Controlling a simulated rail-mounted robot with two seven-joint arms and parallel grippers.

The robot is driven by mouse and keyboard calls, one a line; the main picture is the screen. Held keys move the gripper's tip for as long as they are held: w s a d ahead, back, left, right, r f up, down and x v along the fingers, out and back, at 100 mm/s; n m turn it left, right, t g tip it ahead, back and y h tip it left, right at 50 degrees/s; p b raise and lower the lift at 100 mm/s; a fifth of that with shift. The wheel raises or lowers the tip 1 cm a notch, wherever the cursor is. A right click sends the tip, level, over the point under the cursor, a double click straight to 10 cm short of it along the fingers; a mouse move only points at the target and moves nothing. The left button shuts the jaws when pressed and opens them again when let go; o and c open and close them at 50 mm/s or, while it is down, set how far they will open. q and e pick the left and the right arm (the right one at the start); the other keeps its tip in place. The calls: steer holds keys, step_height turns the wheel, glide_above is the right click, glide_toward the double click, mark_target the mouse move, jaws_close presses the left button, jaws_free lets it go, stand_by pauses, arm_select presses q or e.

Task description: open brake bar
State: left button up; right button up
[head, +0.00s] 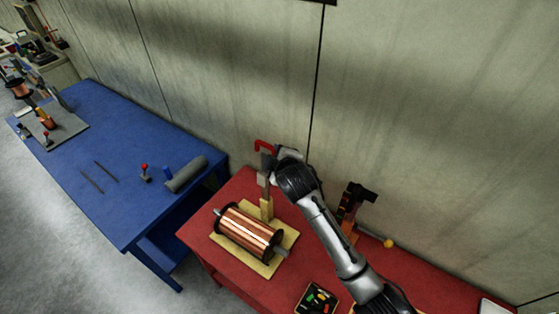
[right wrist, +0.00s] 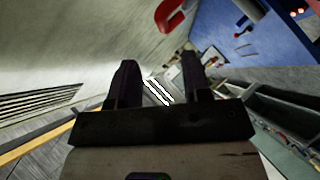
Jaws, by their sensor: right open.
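A copper-wound spool (head: 248,232) with black flanges lies on a yellow base plate (head: 287,249) on the red table. Behind it a grey upright bar with a red hooked handle (head: 264,146) rises from a tan block (head: 267,208); this looks like the brake bar. My right gripper (head: 284,153) is at the upper end of the bar, just right of the red handle; its fingers are hard to make out there. In the right wrist view my right gripper (right wrist: 160,68) is open with nothing between its fingers. The red handle (right wrist: 172,14) shows above them, outside the gap. My left gripper is not in view.
On the red table (head: 222,275) stand a dark tool (head: 354,200) and a tray of coloured parts (head: 318,299). The wall is close behind.

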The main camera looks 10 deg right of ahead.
steer(key=shift+v, duration=0.95)
steer(key=s+d+r+m, duration=0.3)
steer(key=s+r+m, duration=0.1)
steer(key=s+m, duration=0.15)
steer(key=s+d+r+m, duration=0.3)
steer(key=s+m, duration=0.2)
steer(key=s, duration=0.2)
steer(key=s+d+f+g+p, duration=0.2)
steer(key=s+f, duration=0.5)
steer(key=s, duration=0.4)
steer(key=s+d+f+m+g+h+p, duration=0.1)
steer(key=s+d+f+g+p, duration=0.1)
steer(key=s+d+f+g, duration=0.2)
steer(key=s+d+f+m+g+h+p, duration=0.1)
steer(key=s+d+f+g, duration=0.2)
steer(key=s+f, duration=0.8)
steer(key=shift+s+p, duration=0.4)
steer(key=shift+s, duration=3.4)
